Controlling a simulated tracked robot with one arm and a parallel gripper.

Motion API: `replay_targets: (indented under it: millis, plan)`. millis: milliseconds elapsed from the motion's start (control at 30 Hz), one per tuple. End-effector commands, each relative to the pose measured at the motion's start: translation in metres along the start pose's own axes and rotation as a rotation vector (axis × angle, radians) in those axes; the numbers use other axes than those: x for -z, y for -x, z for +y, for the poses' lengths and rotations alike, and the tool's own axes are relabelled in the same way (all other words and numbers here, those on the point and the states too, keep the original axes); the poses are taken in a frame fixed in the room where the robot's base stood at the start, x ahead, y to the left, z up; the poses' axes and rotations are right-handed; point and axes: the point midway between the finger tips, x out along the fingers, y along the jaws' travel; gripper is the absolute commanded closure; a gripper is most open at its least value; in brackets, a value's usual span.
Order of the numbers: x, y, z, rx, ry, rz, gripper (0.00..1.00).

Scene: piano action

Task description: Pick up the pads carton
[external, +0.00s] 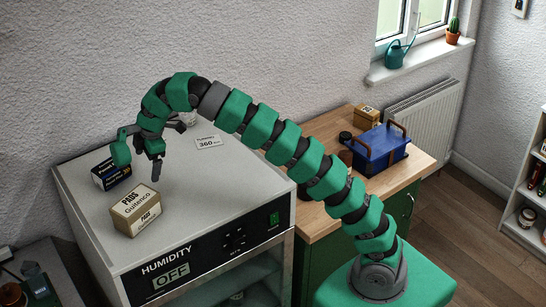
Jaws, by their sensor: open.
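The pads carton (136,210), a tan and cream box lettered "PADS Guitanco", sits upright on the grey top of the humidity cabinet (245,193), near its front left. My gripper (138,165) is open and empty. In the picture it appears above the carton, with one finger to the left and the other to the right; I cannot tell its exact height or whether it is over the carton or behind it. The carton's far side is hidden.
A dark blue box (112,174) stands just behind the carton. A "360" card (208,142) lies farther back on the cabinet. A wooden desk (418,160) with a blue toolbox (376,151) stands to the right. The cabinet top right of the carton is clear.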

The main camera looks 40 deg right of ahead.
Motion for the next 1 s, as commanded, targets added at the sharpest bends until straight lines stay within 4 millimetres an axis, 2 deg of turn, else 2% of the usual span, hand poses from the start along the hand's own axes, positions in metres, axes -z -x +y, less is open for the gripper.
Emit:
replay_targets:
  millis: [33,200,500,667,1000]
  plan:
    - [0.014,0.006,-0.006,0.026,0.044,-0.012,0.06]
    - [0.045,0.000,-0.034,0.113,0.183,-0.055,0.06]
    - [0.079,-0.007,-0.074,0.220,0.360,-0.108,0.06]
    - [0.083,-0.011,-0.082,0.237,0.392,-0.117,0.06]
    - [0.079,-0.032,-0.087,0.240,0.393,-0.120,0.06]
